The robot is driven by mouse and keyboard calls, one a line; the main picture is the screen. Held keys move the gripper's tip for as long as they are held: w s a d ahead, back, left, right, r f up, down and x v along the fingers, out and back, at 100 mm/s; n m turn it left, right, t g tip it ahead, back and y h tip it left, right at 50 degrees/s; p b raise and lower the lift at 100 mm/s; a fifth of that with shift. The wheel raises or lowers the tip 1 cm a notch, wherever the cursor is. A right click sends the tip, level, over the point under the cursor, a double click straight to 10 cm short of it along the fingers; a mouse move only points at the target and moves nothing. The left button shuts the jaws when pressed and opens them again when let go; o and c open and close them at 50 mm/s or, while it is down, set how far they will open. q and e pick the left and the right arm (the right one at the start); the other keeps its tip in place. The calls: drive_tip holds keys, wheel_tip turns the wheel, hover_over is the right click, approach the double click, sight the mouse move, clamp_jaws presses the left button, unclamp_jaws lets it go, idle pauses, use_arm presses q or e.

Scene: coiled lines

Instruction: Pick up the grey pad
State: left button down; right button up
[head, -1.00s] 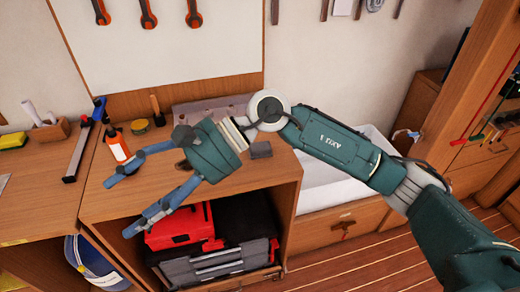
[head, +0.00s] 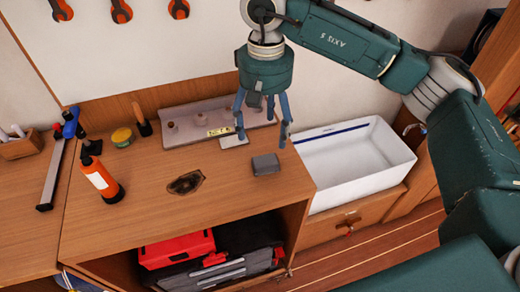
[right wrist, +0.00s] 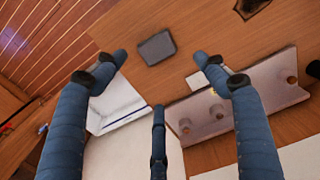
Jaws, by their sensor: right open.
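The grey pad (head: 265,164) is a small dark grey block with rounded edges. It lies flat on the wooden bench top near its right edge. It also shows in the right wrist view (right wrist: 157,47), beyond the fingertips and between the two outer fingers. My right gripper (head: 262,138) points down above the bench, just behind the pad in the head view. Its blue fingers are spread open and hold nothing. The pad is not covered by the fingers. My left gripper is not in view.
A grey tray-like holder (head: 180,132) and a pale flat piece (head: 234,141) lie behind the pad. A white sink (head: 355,165) is to the right. An orange bottle (head: 102,180) stands at left. A dark-rimmed hole (head: 186,183) or mark is mid-bench. Bench around the pad is clear.

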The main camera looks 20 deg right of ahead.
drive_tip(key=p, duration=0.1)
hover_over(266, 162)
wheel_tip(266, 162, down, 4)
drive_tip(key=shift+f, duration=0.15)
drive_tip(key=shift+w+f, duration=0.15)
drive_tip(key=shift+f, duration=0.15)
wheel_tip(266, 162, down, 4)
drive_tip(key=shift+f+p, duration=0.15)
drive_tip(key=shift+p, duration=1.05)
drive_tip(key=shift+f, duration=0.45)
drive_tip(key=c, duration=0.9)
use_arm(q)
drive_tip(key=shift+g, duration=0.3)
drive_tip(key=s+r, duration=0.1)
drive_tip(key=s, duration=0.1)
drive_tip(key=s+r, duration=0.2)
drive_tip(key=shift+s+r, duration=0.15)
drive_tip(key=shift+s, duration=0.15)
use_arm(e)
drive_tip(key=c, duration=0.6)
